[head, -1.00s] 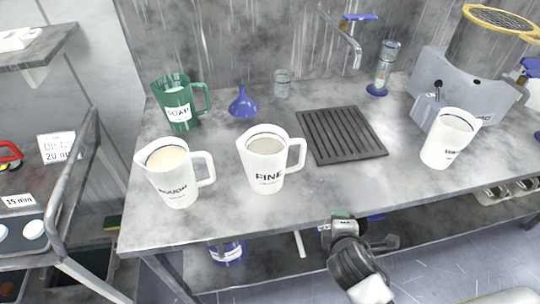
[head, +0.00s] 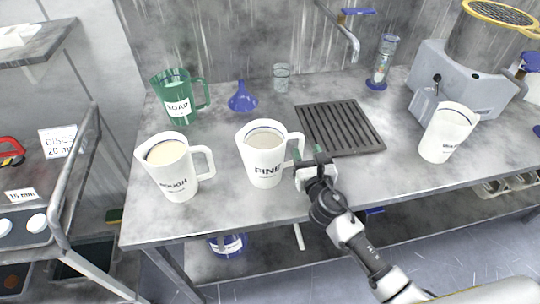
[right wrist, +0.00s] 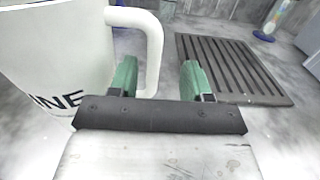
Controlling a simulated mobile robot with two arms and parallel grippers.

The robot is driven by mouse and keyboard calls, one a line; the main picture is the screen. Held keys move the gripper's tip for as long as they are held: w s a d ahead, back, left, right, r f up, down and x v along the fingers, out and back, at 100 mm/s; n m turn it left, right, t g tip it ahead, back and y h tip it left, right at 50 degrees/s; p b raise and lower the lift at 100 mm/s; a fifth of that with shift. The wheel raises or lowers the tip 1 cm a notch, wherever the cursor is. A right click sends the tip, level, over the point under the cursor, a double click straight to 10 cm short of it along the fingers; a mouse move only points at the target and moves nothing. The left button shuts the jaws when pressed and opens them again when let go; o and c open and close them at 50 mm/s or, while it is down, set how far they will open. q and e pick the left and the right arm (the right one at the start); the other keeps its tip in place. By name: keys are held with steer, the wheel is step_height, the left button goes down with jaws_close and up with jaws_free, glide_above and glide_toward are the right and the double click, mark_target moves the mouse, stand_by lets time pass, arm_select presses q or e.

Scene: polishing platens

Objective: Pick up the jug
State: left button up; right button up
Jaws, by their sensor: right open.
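The white FINE jug (head: 264,156), with pale contents, stands upright on the bench, its handle (head: 296,146) towards the right. My right gripper (head: 308,158) is open just right of this handle. In the right wrist view, the jug (right wrist: 60,60) fills the left side. Its handle (right wrist: 154,45) shows between the two green fingertips of my gripper (right wrist: 158,78); the fingers are not closed on it. A white ROUGH jug (head: 173,172) stands to the left, a green SOAP jug (head: 179,100) behind it, and another white jug (head: 443,138) at the right. My left gripper is out of view.
A dark slotted drain plate (head: 340,130) lies right of the FINE jug, under a tap (head: 350,40). A blue funnel (head: 242,100) and a glass beaker (head: 281,77) stand behind. A grey machine (head: 465,85) stands at right. The bench front is mostly clear.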

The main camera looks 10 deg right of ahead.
steer(key=w, duration=0.3)
steer(key=w+a, duration=0.1)
steer(key=w, duration=0.1)
steer(key=shift+w+f, duration=0.1)
steer(key=shift+f, duration=0.05)
steer(key=shift+d, duration=0.1)
jaws_close()
stand_by(1.1)
steer(key=shift+r, duration=0.2)
